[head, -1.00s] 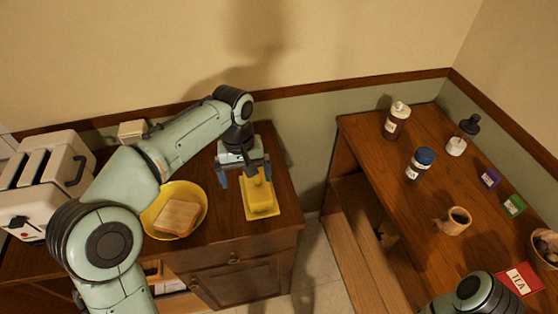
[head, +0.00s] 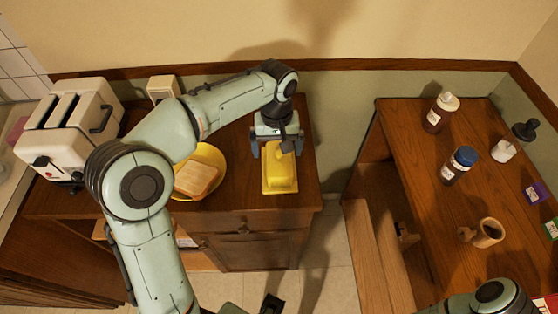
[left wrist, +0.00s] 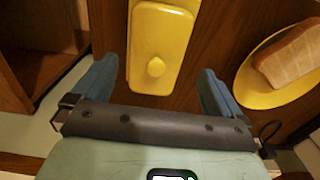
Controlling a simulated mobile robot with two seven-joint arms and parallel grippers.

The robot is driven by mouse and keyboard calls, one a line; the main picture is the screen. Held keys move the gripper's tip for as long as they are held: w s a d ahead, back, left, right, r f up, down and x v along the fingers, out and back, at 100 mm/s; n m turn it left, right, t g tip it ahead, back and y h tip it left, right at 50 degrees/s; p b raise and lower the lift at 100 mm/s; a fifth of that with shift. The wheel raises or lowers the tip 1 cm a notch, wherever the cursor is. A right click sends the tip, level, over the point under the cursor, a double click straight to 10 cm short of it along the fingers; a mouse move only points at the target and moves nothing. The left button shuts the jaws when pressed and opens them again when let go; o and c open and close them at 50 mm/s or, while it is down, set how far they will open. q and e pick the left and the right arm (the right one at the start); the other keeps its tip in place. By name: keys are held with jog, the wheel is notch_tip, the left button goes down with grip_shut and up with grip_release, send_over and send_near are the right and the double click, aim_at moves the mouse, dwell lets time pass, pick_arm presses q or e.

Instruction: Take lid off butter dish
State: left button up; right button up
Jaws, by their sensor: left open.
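The yellow butter dish (head: 267,186) stands on the wooden cabinet top, with its yellow lid (head: 282,172) on it. The lid has a round knob, clear in the left wrist view (left wrist: 155,67). My left gripper (head: 277,152) is open, with its fingers apart at the wall-side end of the dish. In the left wrist view, my left gripper's fingers (left wrist: 158,78) lie on either side of the knob end of the lid. They hold nothing, and I see no contact. Part of what looks like my right gripper shows at the bottom edge; its jaws are unclear.
A yellow plate with bread (head: 197,178) is left of the dish, partly behind my left arm. A white toaster (head: 72,128) stands further left. A separate wooden table (head: 425,200) at right holds bottles and a mug (head: 487,232). A floor gap separates cabinet and table.

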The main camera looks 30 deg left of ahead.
aim_at(279, 153)
pick_arm(q)
jog(key=f, duration=0.4)
jog(key=shift+w+d+f, duration=0.15)
jog(key=shift+w+f, duration=0.05)
jog(key=shift+f, duration=0.1)
pick_arm(e)
jog(key=shift+f, duration=0.25)
pick_arm(q)
jog(key=shift+c, duration=0.3)
jog(key=c, duration=1.1)
jog(key=shift+o, duration=0.2)
notch_tip(279, 153, up, 20)
jog(key=p, duration=0.4)
pick_arm(e)
jog(key=w+r, duration=0.3)
jog(key=r, duration=0.2)
jog(key=shift+r, duration=0.25)
